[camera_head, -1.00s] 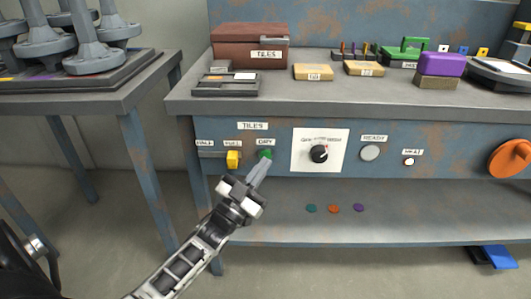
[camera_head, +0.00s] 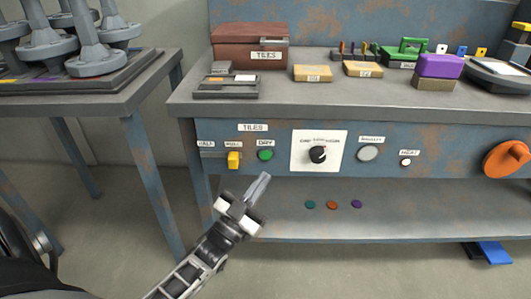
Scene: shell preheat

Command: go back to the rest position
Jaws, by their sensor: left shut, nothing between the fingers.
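My left gripper (camera_head: 258,188) is shut and empty. It points up and to the right, in front of the workbench's (camera_head: 450,133) blue panel. Its fingertips are below the green DRY button (camera_head: 265,155) and apart from it in the picture. The arm comes in from the bottom. My right gripper is not in view.
The panel also has a yellow switch (camera_head: 233,160), a black dial (camera_head: 318,154), a pale round lamp (camera_head: 368,153), a white HEAT button (camera_head: 406,162) and an orange knob (camera_head: 507,159). A lower shelf (camera_head: 420,215) runs beneath. A side table (camera_head: 120,104) stands at left.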

